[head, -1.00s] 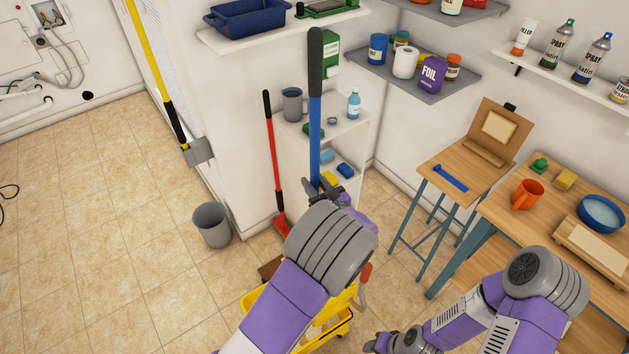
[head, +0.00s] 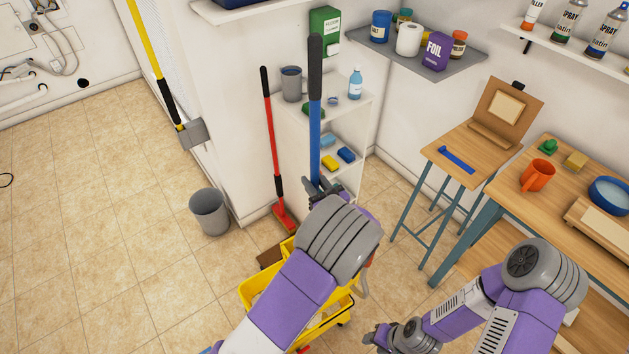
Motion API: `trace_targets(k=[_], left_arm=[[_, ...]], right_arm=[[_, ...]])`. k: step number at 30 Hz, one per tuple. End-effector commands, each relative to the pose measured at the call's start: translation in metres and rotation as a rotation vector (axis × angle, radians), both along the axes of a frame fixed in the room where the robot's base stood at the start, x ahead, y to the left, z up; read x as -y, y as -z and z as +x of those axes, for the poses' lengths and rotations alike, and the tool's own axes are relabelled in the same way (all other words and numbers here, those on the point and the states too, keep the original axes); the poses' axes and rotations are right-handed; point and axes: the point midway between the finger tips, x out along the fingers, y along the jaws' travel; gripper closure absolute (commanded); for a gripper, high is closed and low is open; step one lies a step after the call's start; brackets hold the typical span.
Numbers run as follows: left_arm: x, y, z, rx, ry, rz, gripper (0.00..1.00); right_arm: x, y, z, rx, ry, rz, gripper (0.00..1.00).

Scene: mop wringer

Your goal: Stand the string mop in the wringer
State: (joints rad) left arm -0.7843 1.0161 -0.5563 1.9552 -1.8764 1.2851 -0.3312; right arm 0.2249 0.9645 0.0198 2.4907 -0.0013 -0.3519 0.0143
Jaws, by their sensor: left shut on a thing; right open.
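The string mop's blue handle with its dark grip (head: 315,120) stands near upright in the middle of the head view. My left gripper (head: 319,187) is shut around the lower visible part of this handle. The yellow wringer bucket (head: 330,322) is on the floor below, largely covered by my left arm. I cannot tell where the mop head is relative to the wringer. My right gripper (head: 377,339) is open and empty, low in the view, to the right of the bucket.
A red-handled broom (head: 270,130) leans by the white shelf unit (head: 350,112) behind the mop. A grey bin (head: 209,212) stands left of it. A wooden stool (head: 459,161) and a workbench (head: 515,205) are at the right. The tiled floor at left is open.

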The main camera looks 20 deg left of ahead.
Motion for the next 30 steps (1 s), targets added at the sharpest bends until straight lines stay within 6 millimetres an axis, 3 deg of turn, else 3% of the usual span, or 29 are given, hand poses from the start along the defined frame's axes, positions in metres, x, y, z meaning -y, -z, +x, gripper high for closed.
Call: trace_targets(k=[30], left_arm=[[0.0000,0.0058,0.0005,0.005,0.000,0.002,1.00]], right_arm=[[0.0000,0.0052,0.0001,0.000,0.000,0.000,0.57]])
